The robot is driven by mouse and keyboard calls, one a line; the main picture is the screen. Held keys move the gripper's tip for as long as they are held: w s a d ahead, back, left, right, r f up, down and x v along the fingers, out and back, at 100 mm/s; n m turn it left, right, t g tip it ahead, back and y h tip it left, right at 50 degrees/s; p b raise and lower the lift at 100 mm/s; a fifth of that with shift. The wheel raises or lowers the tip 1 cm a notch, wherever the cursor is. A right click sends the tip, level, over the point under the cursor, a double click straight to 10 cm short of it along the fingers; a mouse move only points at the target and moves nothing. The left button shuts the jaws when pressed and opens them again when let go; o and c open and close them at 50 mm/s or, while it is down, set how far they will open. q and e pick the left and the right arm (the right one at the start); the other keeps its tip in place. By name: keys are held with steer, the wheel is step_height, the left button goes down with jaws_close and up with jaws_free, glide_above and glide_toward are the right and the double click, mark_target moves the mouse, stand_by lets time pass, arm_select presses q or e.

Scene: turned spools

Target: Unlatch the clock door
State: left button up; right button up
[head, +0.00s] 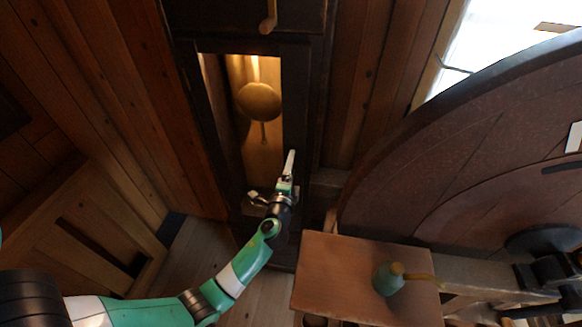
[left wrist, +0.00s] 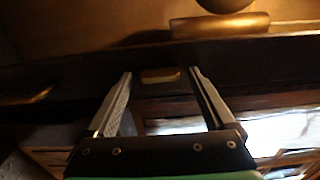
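The clock (head: 298,110) is a tall dark wooden case with a long glazed door front. A round brass pendulum (head: 259,101) shows behind the opening, and its lower edge also shows in the left wrist view (left wrist: 226,4). My left gripper (head: 289,163) is at the right stile of the door, low down. In the left wrist view its two fingers (left wrist: 160,78) are apart and nothing is held between them. A small brass-coloured plate (left wrist: 160,75), perhaps the latch, shows on the dark frame between the fingertips. I cannot tell whether the fingers touch the frame.
A small wooden table (head: 335,272) stands at the lower middle with a green oil can (head: 388,279) on it. A big round wooden wheel (head: 450,150) fills the right side. A brass-coloured handle (head: 268,18) hangs above the door. A wooden cabinet (head: 85,225) stands at left.

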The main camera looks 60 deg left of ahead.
arm_select(q)
steer(key=v, duration=1.1)
steer(key=shift+s+d+p, duration=0.2)
steer(key=shift+d+p, duration=0.05)
steer(key=shift+p, duration=0.05)
